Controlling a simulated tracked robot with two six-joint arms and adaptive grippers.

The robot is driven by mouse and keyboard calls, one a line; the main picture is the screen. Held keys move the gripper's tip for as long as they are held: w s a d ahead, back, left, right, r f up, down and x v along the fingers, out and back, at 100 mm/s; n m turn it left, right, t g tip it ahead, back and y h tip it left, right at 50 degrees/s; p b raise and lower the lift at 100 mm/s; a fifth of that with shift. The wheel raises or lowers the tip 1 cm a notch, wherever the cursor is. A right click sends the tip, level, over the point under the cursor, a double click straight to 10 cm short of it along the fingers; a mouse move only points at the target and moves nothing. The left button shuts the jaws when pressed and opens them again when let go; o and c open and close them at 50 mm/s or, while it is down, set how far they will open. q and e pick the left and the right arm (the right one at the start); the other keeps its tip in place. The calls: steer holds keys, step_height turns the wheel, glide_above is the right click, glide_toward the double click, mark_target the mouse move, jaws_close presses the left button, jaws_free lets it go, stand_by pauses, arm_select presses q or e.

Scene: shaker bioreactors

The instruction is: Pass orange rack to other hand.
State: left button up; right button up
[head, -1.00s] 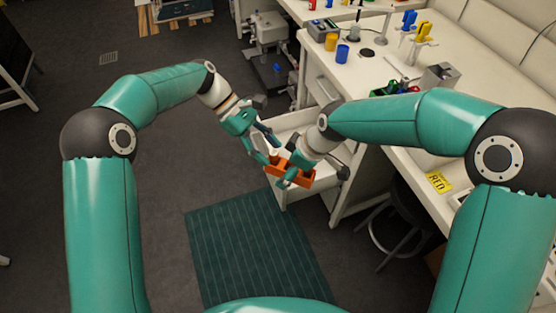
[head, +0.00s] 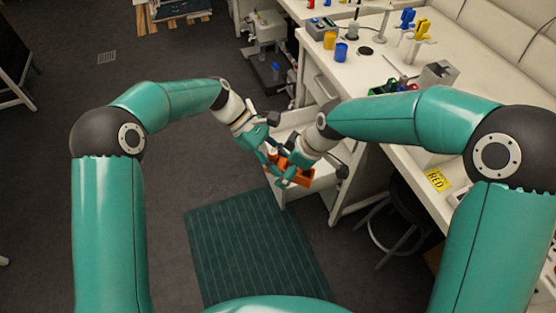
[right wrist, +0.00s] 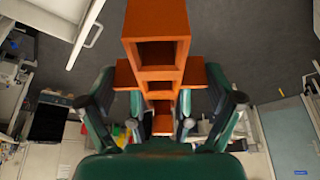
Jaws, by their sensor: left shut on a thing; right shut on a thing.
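The orange rack (head: 303,176) is held up in the air between my two arms, in the middle of the head view. In the right wrist view the orange rack (right wrist: 157,22) runs up the middle of the picture with its square openings showing. My right gripper (right wrist: 160,103) is shut on it, one finger on each side. My left gripper (head: 274,166) has reached the rack's left side and is shut on it too. In the head view the grippers and right wrist hide part of the rack, and the left gripper's exact contact is too small to make out.
A white bench (head: 385,70) with cups, tools and a yellow sign (head: 438,181) runs along the right. A white open drawer (head: 285,125) lies just behind the grippers. A dark stool (head: 385,220) stands under the bench. A green mat (head: 255,250) lies on the floor, with free floor at left.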

steer(key=o, duration=0.9)
steer(key=shift+w+r, duration=0.1)
steer(key=shift+c, duration=0.2)
steer(key=v, duration=1.1)
step_height(320, 180, down, 13)
steer(key=s+d+m, duration=0.2)
steer(key=m, duration=0.2)
steer(key=s+d+f+m, duration=0.2)
steer(key=s+f+m, duration=0.3)
steer(key=s+f, duration=0.3)
steer(key=s+d+f+m+g, duration=0.1)
steer(key=s+d+f+m, duration=0.1)
steer(key=s+f+m, duration=0.4)
step_height(320, 180, down, 5)
steer(key=shift+s+d+r, duration=0.1)
steer(key=shift+s+d, duration=0.25)
steer(key=shift+s, duration=0.7)
